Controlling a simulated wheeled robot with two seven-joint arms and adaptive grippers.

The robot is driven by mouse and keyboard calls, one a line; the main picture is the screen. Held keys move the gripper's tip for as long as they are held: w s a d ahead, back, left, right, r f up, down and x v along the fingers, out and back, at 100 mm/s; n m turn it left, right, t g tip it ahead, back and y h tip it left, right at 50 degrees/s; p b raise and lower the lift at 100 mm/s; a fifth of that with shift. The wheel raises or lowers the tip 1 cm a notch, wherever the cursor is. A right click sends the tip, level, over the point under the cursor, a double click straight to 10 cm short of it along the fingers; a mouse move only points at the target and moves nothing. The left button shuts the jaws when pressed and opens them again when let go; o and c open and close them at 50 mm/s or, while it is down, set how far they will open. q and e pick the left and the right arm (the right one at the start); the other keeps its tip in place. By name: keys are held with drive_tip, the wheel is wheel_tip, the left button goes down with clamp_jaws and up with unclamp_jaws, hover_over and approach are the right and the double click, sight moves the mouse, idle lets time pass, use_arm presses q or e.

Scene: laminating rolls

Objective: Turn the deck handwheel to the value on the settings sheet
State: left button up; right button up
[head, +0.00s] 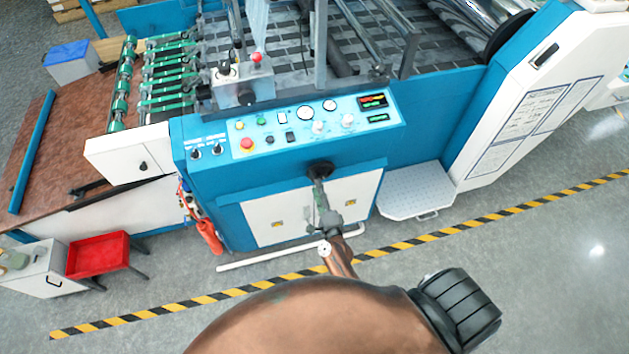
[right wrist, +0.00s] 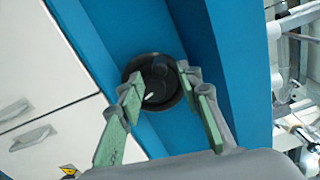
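The deck handwheel (head: 320,168) is a small black round wheel on the blue front of the machine, below the control panel. In the right wrist view the handwheel (right wrist: 153,66) is a dark disc with a small white mark near its lower middle. My right gripper (head: 319,183) is in front of the wheel. In the right wrist view its two green-padded fingers (right wrist: 162,84) are apart, one on each side of the wheel; I cannot tell whether they touch it. White printed sheets (head: 525,112) are on the right machine panel; their text is too small to read. My left gripper is not in view.
The control panel (head: 275,146) with buttons, knobs and displays lies just above the wheel. White cabinet doors (head: 277,216) are below it. A grey step plate (head: 418,190) stands to the right. A red tray (head: 97,252) and striped floor tape (head: 452,225) also show.

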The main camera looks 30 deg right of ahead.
drive_tip(key=v, duration=0.6)
drive_tip(key=shift+a, duration=0.1)
idle(0.3)
